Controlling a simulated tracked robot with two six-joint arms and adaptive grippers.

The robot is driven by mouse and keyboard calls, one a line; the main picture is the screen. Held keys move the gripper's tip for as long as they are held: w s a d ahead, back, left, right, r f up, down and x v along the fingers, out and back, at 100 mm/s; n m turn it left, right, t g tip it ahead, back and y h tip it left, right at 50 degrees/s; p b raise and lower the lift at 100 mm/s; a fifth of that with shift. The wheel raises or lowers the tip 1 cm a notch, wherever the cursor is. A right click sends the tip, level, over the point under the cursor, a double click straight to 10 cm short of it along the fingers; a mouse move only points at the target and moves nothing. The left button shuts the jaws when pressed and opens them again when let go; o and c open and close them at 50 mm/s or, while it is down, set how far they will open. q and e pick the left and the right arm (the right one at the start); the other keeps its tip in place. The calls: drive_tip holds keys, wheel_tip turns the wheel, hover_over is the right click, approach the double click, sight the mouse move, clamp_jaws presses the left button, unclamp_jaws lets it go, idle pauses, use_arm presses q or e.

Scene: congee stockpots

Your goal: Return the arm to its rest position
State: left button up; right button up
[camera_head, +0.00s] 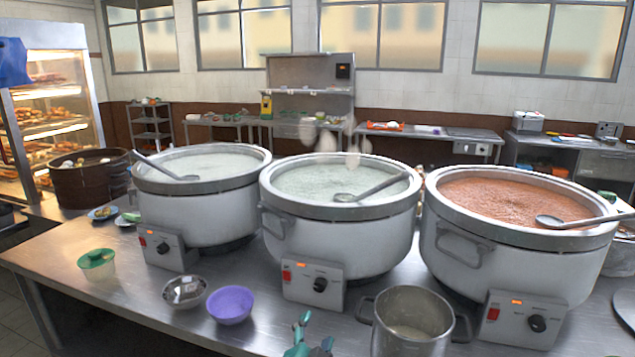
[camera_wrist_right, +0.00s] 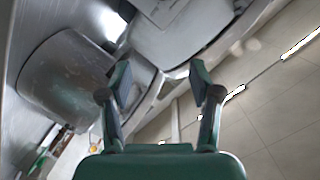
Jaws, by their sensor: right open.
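My right gripper (camera_head: 308,338) shows at the bottom edge of the head view, teal-green, in front of the middle stockpot (camera_head: 335,240) and left of a small steel pot (camera_head: 410,335). In the right wrist view its two fingers (camera_wrist_right: 160,78) are spread apart with nothing between them. A grey metal pot (camera_wrist_right: 65,82) lies to their left there. My left gripper is not in view.
A left stockpot (camera_head: 200,215) of pale congee and a right stockpot (camera_head: 510,262) of reddish congee flank the middle one, each with a ladle.

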drive_tip(key=s+d+f+n+g+y, duration=0.2)
drive_tip(key=s+d+f, duration=0.1)
drive_tip(key=f, duration=0.5)
drive_tip(key=s+d+f+n+g+y, duration=0.1)
drive_tip(key=s+d+f+n+g, duration=0.15)
drive_tip(key=f, duration=0.45)
drive_tip(key=s+d+f+n+g+y, duration=0.2)
drive_tip(key=s+d+f+g, duration=0.15)
drive_tip(key=f, duration=0.45)
drive_tip(key=s+d+f+n+g+y, duration=0.1)
drive_tip(key=s+d+f+g, duration=0.1)
drive_tip(key=s, duration=0.9)
drive_tip(key=s+d+f+n+g+y, duration=0.1)
drive_tip(key=s+f+g, duration=0.4)
drive_tip(key=s, duration=0.6)
wheel_tip(320, 180, down, 2)
drive_tip(key=shift+s+d+f+n+y, duration=0.1)
drive_tip(key=shift+s+d+n+y, duration=0.2)
drive_tip(key=shift+n, duration=0.45)
